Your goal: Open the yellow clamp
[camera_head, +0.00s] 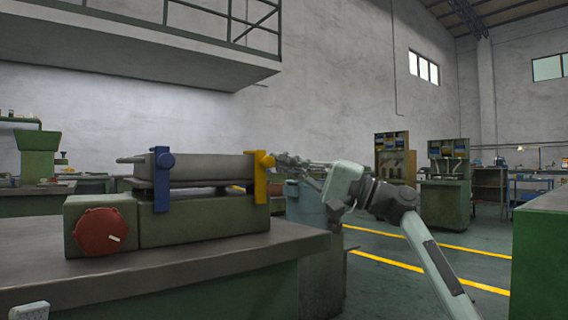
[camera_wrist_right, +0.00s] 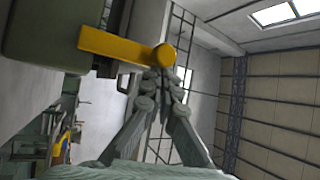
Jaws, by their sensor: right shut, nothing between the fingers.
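The yellow clamp (camera_head: 261,176) stands upright at the right end of the grey block on the green machine, with its round knob at the top. It also shows in the right wrist view (camera_wrist_right: 122,46), its knob just beyond my fingertips. My right gripper (camera_head: 285,160) is shut and empty, its fingertips close to the right side of the knob; I cannot tell whether they touch it. The fingers also show in the right wrist view (camera_wrist_right: 160,78). A blue clamp (camera_head: 162,178) stands at the left part of the block. My left gripper is not in view.
The green machine (camera_head: 190,222) has a red dial (camera_head: 101,231) and sits on a dark workbench (camera_head: 180,262). A green cabinet (camera_head: 540,250) stands at the right. Yellow-lined floor (camera_head: 400,263) lies open between them.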

